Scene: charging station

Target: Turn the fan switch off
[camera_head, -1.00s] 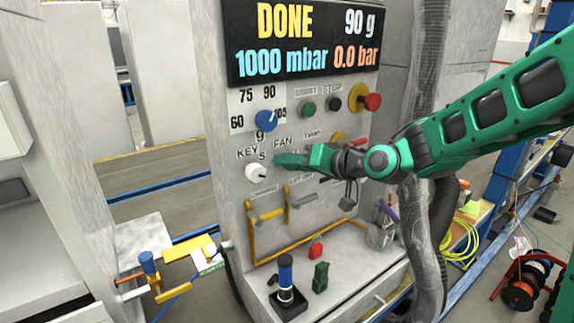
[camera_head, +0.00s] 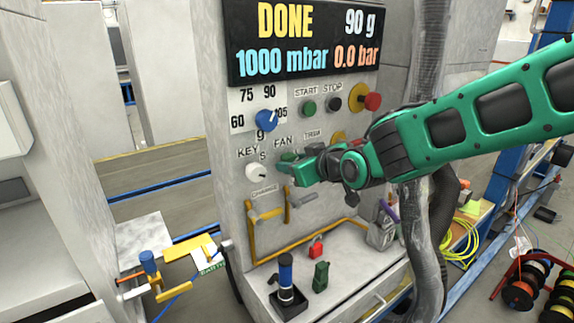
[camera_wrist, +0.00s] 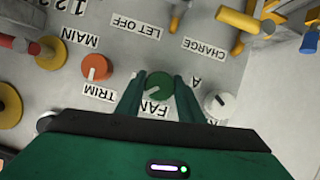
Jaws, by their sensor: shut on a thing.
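The fan switch is a green round knob (camera_wrist: 159,84) above the FAN label in the upside-down wrist view. In the head view the knob (camera_head: 288,157) shows small under the FAN label, partly hidden by my gripper (camera_head: 286,167). In the wrist view my gripper (camera_wrist: 159,92) has one green finger on each side of the knob, shut on it. A pale pointer mark shows on the knob, but I cannot tell its on or off setting.
A white key knob (camera_head: 257,173) and a blue dial (camera_head: 266,120) are close by. The orange trim knob (camera_wrist: 96,67) sits beside the fan knob. Yellow levers (camera_head: 268,213) project below. A grey hose (camera_head: 426,200) hangs to the right, near my arm.

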